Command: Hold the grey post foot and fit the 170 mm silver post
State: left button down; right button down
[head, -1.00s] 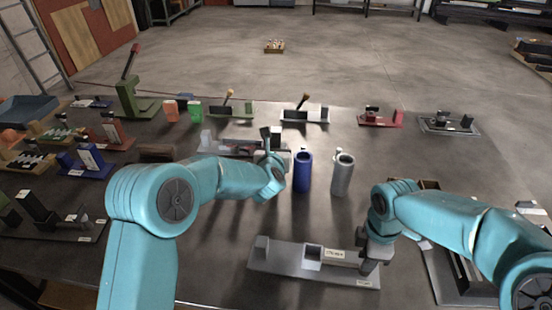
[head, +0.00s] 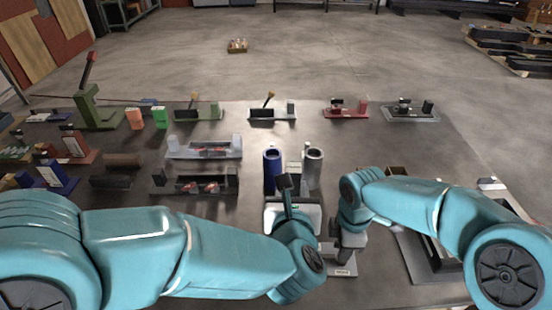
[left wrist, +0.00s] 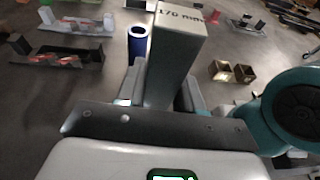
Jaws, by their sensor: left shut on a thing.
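The silver post (left wrist: 172,60), a square grey bar with "170 mm" on its end face, stands up between my left gripper's jaws (left wrist: 160,97) in the left wrist view. That gripper is shut on it. In the head view my left gripper (head: 293,213) is in front of the cylinders; the post cannot be made out clearly there. The grey post foot (head: 342,271) lies on the table, mostly hidden behind my left arm; its labelled right end shows. My right gripper (head: 348,243) is down at that right end; its fingers are not clear enough to tell their opening.
A blue cylinder (head: 272,170) and a silver cylinder (head: 312,168) stand just behind my left gripper. A green press (head: 92,108) and several small fixtures line the back. A box (head: 430,250) is at the right.

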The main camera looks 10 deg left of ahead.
pick_arm(q)
jog(key=shift+s+d, duration=0.2)
jog(key=shift+s, duration=0.9)
jog(key=shift+f, duration=2.9)
jog(key=shift+f, duration=2.75)
jog(key=c, duration=0.6)
grip_release()
jog(key=shift+c, duration=0.2)
